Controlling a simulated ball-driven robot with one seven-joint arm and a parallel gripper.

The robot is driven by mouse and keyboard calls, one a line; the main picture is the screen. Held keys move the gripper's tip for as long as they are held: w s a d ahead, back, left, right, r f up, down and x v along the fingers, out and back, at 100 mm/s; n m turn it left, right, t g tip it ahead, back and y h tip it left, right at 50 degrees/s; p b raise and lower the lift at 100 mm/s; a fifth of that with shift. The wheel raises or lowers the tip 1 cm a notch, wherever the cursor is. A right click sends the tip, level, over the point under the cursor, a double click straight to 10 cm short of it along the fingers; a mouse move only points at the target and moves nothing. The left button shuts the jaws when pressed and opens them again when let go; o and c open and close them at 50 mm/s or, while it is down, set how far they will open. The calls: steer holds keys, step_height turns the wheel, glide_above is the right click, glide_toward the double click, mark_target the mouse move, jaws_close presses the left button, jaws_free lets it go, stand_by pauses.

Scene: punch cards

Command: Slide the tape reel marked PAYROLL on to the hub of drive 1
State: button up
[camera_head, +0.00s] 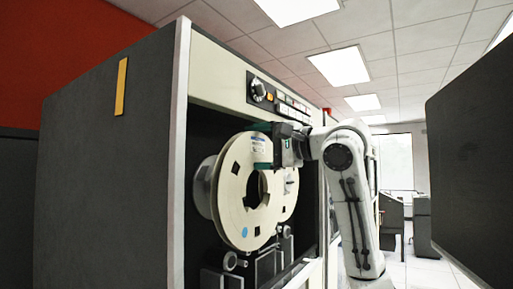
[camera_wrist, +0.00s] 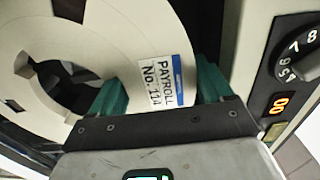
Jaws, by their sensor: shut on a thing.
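The cream tape reel (camera_head: 233,205) stands upright in front of the dark recess of the cabinet (camera_head: 108,170). In the wrist view its label (camera_wrist: 165,80) reads PAYROLL No. 114, with a blue edge. My gripper (camera_head: 263,146) is shut on the reel near its upper rim. In the wrist view its green fingers lie either side of the label, and the reel (camera_wrist: 105,38) fills the upper left. The reel has a dark centre opening. The drive's hub is not clearly visible; I cannot tell whether the reel is around it. No drive number is readable.
A control panel (camera_head: 278,98) with a knob and buttons sits above the recess; its numbered dial (camera_wrist: 298,52) and lit display (camera_wrist: 280,104) show close by in the wrist view. Metal rollers (camera_head: 231,261) stand below the reel. A dark panel (camera_head: 474,165) stands at right.

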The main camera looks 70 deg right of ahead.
steer(key=shift+r, duration=0.15)
stand_by(0.5)
steer(key=shift+p+x, duration=1.1)
steer(key=shift+x, duration=1.5)
steer(key=shift+w, duration=0.35)
steer(key=shift+w+d, duration=0.15)
steer(key=shift+w, duration=0.25)
steer(key=shift+w+p, duration=0.2)
steer(key=shift+p, duration=0.15)
steer(key=o, duration=1.4)
steer(key=shift+w, duration=0.1)
steer(key=shift+c, duration=0.8)
